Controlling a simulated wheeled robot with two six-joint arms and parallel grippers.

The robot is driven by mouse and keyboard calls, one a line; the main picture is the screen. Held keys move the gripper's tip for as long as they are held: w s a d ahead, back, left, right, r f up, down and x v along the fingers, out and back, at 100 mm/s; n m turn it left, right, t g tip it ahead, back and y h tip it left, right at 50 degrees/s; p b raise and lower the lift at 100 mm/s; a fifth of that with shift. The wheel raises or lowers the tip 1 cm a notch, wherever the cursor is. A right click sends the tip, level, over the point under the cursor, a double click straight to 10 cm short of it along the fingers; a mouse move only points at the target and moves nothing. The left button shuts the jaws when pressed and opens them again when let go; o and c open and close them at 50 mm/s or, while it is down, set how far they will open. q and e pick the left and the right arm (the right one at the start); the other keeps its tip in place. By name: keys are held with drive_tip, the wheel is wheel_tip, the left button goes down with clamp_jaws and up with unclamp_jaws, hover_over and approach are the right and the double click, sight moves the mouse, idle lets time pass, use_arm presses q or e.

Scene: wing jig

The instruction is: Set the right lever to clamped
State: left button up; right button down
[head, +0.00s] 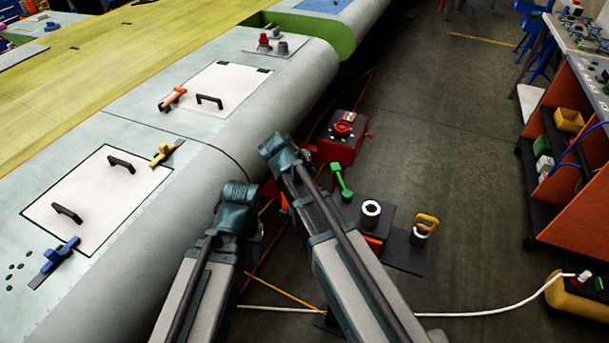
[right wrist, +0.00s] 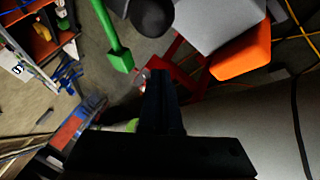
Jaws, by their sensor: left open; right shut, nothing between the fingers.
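On the wing, a blue lever (head: 57,258) is at the lower left and a yellow lever (head: 163,153) lies at the right edge of the nearer white panel. An orange-red lever (head: 173,98) sits by the farther panel. A green lever (head: 341,180) stands on the floor-side fixture; its green bar also shows in the right wrist view (right wrist: 112,38). I cannot tell which is the right lever. My right gripper (right wrist: 161,78) is shut and empty, apart from the green bar. In the head view I see only my arm links; the fingers are hidden. My left gripper is not visible.
A red box (head: 343,140) with a red knob stands beside the wing edge. A black block with a white ring (head: 370,212) and a yellow hook (head: 427,223) are to its front right. An orange shelf cart (head: 575,140) is at right.

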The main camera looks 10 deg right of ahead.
sight(341, 180)
use_arm(q)
drive_tip(key=shift+f, duration=0.6)
use_arm(e)
drive_tip(key=shift+w+d+f, duration=0.15)
drive_tip(key=shift+d+f, duration=0.05)
drive_tip(key=shift+d, duration=0.6)
drive_tip(key=shift+w+d+f, duration=0.15)
drive_tip(key=shift+d+f, duration=0.1)
drive_tip(key=shift+d, duration=0.55)
drive_tip(key=shift+w+d+f, duration=0.15)
drive_tip(key=shift+d+f, duration=0.05)
drive_tip(key=shift+d, duration=0.6)
use_arm(q)
drive_tip(key=shift+d, duration=0.1)
use_arm(e)
drive_tip(key=shift+w, duration=0.1)
